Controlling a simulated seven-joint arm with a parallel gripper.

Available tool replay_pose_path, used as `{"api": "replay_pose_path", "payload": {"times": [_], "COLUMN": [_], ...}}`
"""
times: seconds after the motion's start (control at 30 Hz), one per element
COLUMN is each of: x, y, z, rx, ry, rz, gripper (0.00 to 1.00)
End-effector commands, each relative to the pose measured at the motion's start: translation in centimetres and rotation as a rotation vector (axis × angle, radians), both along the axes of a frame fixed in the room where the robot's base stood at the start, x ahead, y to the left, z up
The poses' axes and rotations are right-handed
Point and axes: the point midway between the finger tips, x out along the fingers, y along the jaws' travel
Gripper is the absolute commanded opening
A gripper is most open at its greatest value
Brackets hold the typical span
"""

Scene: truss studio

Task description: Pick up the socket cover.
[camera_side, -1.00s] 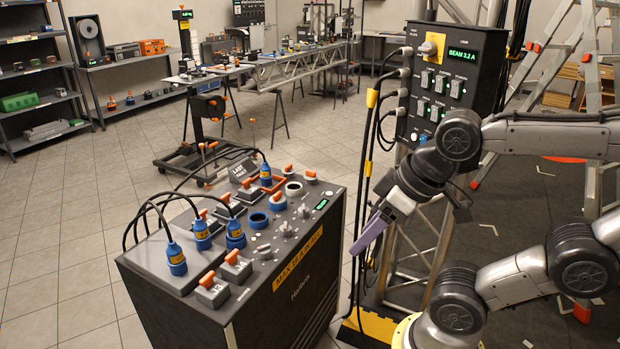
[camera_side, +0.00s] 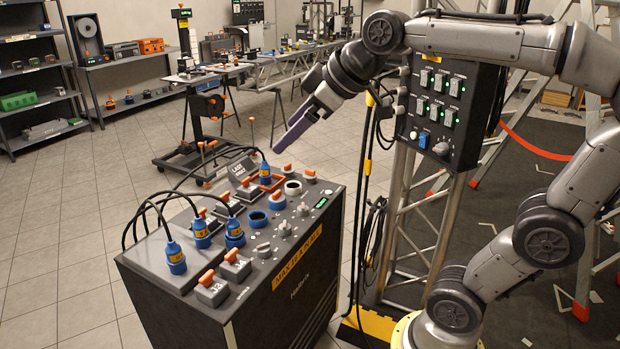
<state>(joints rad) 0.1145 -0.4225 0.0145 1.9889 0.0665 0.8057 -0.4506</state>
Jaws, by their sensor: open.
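My gripper (camera_side: 282,146) is open and empty, with purple-grey fingers pointing down and left. It hangs in the air above the back right of the black power box (camera_side: 255,300). In this side view its fingers overlap each other. A blue-ringed socket with a grey and orange top (camera_side: 277,201) sits near the back right. I cannot tell which of these is the socket cover. An open blue socket (camera_side: 257,219) and a white-ringed socket (camera_side: 293,187) are nearby.
Blue plugs with black cables stand in sockets along the box's left side, one at the front (camera_side: 175,258). A dark control panel (camera_side: 440,110) on a truss and hanging cables (camera_side: 366,160) stand to the right.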

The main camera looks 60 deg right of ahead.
Motion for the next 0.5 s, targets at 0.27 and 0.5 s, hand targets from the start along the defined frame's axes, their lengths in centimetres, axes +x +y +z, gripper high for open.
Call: {"api": "replay_pose_path", "payload": {"times": [0.27, 0.5], "x": [12.7, 20.7], "y": [-8.7, -19.5], "z": [1.9, -1.6], "rx": [-0.090, -0.137], "ry": [-0.018, 0.005], "rz": [-0.047, -0.120], "gripper": [0.83, 0.83]}}
